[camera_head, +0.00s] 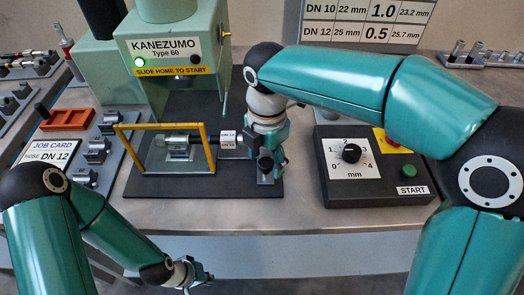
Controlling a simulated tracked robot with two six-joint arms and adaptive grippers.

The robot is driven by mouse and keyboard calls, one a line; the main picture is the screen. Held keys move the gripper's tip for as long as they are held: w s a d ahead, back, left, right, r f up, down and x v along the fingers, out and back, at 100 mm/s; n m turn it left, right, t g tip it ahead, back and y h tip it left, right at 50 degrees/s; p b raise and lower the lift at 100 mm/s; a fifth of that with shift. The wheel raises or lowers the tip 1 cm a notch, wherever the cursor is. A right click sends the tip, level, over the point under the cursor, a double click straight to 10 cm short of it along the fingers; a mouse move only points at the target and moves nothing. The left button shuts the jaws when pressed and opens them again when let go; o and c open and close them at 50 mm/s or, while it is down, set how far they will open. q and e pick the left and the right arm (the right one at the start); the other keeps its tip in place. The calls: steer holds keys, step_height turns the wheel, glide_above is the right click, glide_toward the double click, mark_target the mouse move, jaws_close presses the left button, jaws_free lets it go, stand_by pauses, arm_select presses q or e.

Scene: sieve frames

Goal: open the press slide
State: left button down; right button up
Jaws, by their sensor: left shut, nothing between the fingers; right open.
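The press (165,50) is a pale green machine labelled KANEZUMO Type 60, with a lit green lamp and a "SLIDE HOME TO START" label. Below its head is a dark base plate (150,186) with a yellow frame (163,127) standing over a metal fixture (180,146). A tag reading DN 12 (228,138) is at the right of the fixture. My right gripper (268,168) is open and points down at the right end of the plate; it hides what is behind it. Whether it touches the slide I cannot tell. My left gripper (190,278) is shut and empty, in front of the bench edge.
A control box (360,190) with a dial (351,153) and green START button (409,172) stands right of the plate. Left are an orange tray (67,120), a rack of metal parts (97,150) and a job card (50,150) reading HOSE DN 12. The front bench strip is clear.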

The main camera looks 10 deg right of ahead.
step_height(320, 180, up, 12)
stand_by(0.5)
steer(key=shift+f, duration=0.15)
